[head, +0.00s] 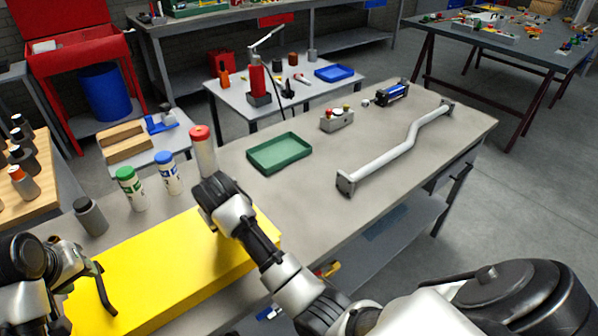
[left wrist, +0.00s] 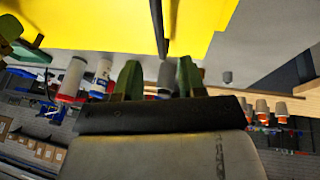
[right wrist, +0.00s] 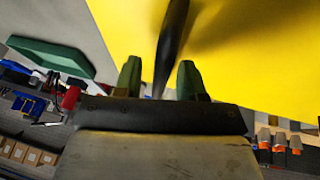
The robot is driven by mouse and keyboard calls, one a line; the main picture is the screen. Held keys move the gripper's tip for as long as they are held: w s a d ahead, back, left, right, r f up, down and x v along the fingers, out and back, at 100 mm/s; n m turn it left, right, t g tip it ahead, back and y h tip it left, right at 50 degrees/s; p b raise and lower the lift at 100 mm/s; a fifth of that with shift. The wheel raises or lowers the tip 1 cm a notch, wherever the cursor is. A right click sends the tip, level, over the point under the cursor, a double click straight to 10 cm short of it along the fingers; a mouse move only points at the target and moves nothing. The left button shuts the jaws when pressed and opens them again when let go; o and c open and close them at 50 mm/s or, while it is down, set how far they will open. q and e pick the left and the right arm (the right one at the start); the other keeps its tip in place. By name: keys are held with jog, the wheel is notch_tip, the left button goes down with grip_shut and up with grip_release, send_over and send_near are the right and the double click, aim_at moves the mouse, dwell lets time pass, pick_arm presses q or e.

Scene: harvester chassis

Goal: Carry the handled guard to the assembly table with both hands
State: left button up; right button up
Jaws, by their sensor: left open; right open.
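The guard is a large yellow block (head: 165,265) lying on the grey workbench at lower left. A black bar handle (head: 106,292) shows at its left end. My left gripper (head: 84,266) is by this handle; in the left wrist view its green fingers (left wrist: 158,72) are open, with the handle tip (left wrist: 160,28) showing between and beyond them. My right wrist hides the other handle in the head view. In the right wrist view my right gripper's fingers (right wrist: 158,75) are open, with the black handle (right wrist: 174,38) reaching between them. I cannot tell whether either gripper touches.
Bottles with green (head: 131,190), blue (head: 168,172) and red (head: 203,150) caps stand behind the guard. A green tray (head: 279,153) and a long grey bar (head: 385,158) lie on the workbench (head: 300,215). Another table (head: 500,45) stands at the back right, with open floor between.

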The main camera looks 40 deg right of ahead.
jog(key=shift+r, duration=0.1)
pick_arm(q)
jog(key=v, duration=0.3)
jog(key=shift+s+a+r, duration=0.1)
jog(key=shift+s+r, duration=0.05)
jog(key=shift+r, duration=0.2)
pick_arm(e)
jog(key=v, duration=1.1)
jog(key=shift+s+r, duration=0.15)
jog(key=shift+r, duration=0.15)
